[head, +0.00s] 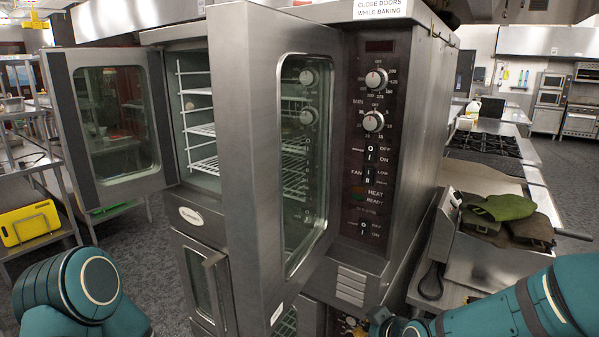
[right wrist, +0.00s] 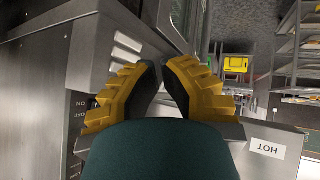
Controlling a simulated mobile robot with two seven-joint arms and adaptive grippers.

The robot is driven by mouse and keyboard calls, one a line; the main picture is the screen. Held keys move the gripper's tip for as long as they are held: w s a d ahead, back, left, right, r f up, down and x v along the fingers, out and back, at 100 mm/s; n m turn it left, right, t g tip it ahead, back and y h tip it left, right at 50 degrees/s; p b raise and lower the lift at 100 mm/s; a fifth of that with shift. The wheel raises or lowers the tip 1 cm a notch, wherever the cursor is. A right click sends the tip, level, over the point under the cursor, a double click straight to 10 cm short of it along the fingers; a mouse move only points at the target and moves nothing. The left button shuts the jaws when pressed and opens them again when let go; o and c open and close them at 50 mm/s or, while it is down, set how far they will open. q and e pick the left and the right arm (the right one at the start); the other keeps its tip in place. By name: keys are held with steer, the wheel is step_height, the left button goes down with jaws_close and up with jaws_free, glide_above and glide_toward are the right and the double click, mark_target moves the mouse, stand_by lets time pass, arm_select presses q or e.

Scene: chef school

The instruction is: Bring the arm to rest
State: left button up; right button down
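My right arm (head: 510,305) comes in at the lower right of the head view. Only a bit of my right gripper (head: 377,325) shows there, low by the oven's front, cut off by the bottom edge. In the right wrist view the yellow fingers of my right gripper (right wrist: 160,69) lean together with their tips almost meeting. I see nothing held between them. My left arm (head: 75,295) shows at the lower left of the head view as teal links; its gripper is out of view.
A steel oven (head: 375,200) stands ahead. Its left door (head: 115,125) and right door (head: 245,130) are open, the right one jutting toward me. Wire racks (head: 203,130) are inside. A counter with green cloths (head: 503,207) is right; a shelf with a yellow board (head: 30,223) is left.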

steer(key=s+a+f+m+g, duration=0.2)
steer(key=s+f+m, duration=0.3)
steer(key=s+f, duration=0.3)
steer(key=s+a+f+m+g, duration=0.2)
steer(key=s+f+m+g, duration=0.3)
steer(key=f, duration=1.1)
steer(key=s, duration=0.3)
steer(key=shift+s+a+b, duration=0.2)
steer(key=shift+s+b, duration=0.2)
